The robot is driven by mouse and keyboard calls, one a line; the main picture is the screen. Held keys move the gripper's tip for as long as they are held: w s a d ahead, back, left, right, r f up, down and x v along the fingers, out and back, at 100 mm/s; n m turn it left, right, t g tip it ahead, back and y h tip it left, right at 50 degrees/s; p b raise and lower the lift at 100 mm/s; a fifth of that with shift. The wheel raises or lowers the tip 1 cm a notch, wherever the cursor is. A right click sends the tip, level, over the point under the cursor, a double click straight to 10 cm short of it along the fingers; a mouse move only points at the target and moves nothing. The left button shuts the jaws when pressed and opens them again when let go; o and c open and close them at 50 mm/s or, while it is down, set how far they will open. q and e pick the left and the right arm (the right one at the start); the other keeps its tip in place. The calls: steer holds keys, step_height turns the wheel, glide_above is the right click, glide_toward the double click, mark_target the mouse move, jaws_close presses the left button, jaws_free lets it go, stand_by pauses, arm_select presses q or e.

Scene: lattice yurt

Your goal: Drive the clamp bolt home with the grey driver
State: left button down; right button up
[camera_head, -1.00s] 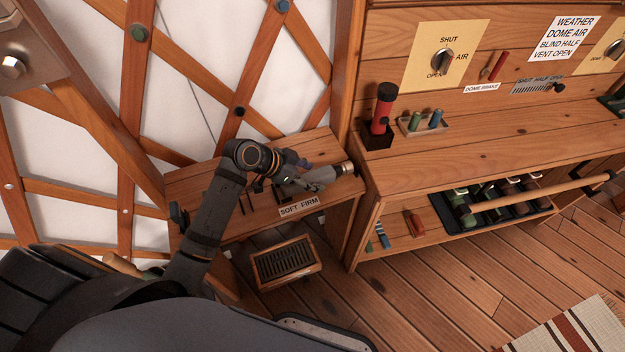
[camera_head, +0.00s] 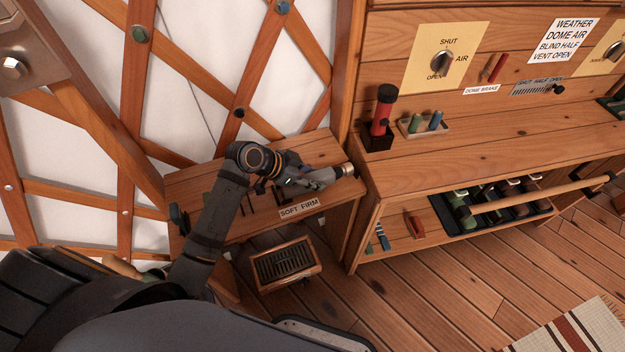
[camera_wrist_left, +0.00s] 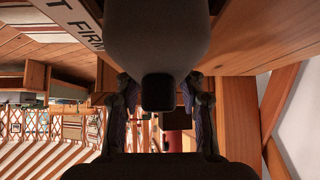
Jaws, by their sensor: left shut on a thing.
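The grey driver (camera_head: 322,175) lies along the small wooden shelf, its lighter end pointing right. My left gripper (camera_head: 290,176) is shut on it, just above the shelf top. In the left wrist view the driver's dark grey body (camera_wrist_left: 158,45) fills the space between the two fingers of my left gripper (camera_wrist_left: 158,95). A bolt head (camera_head: 13,67) sits on a metal plate (camera_head: 35,45) at the upper left; I cannot tell whether it is the clamp bolt. My right gripper is not in view.
The small shelf (camera_head: 330,145) bears a SOFT FIRM label (camera_head: 299,208) and dark upright pieces. A long bench (camera_head: 480,150) stands to the right, with a red torch-like thing (camera_head: 382,115) on it. A slatted box (camera_head: 285,262) is below. Lattice wall rises behind.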

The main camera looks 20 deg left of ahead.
mark_target(313, 178)
arm_select(q)
steer(key=shift+r, duration=0.1)
steer(key=shift+r, duration=0.2)
step_height(313, 178, up, 3)
steer(key=p, duration=0.3)
steer(key=r+p, duration=0.1)
steer(key=p, duration=0.1)
steer(key=shift+s+d+r+p, duration=0.2)
steer(key=shift+s+r+p, duration=0.1)
steer(key=shift+s+r, duration=0.05)
steer(key=s+d+r+p, duration=0.6)
steer(key=s+r+p, duration=0.1)
steer(key=s+p, duration=0.4)
steer(key=shift+s+r+p, duration=0.35)
steer(key=shift+r+p, duration=0.05)
steer(key=shift+p, duration=0.25)
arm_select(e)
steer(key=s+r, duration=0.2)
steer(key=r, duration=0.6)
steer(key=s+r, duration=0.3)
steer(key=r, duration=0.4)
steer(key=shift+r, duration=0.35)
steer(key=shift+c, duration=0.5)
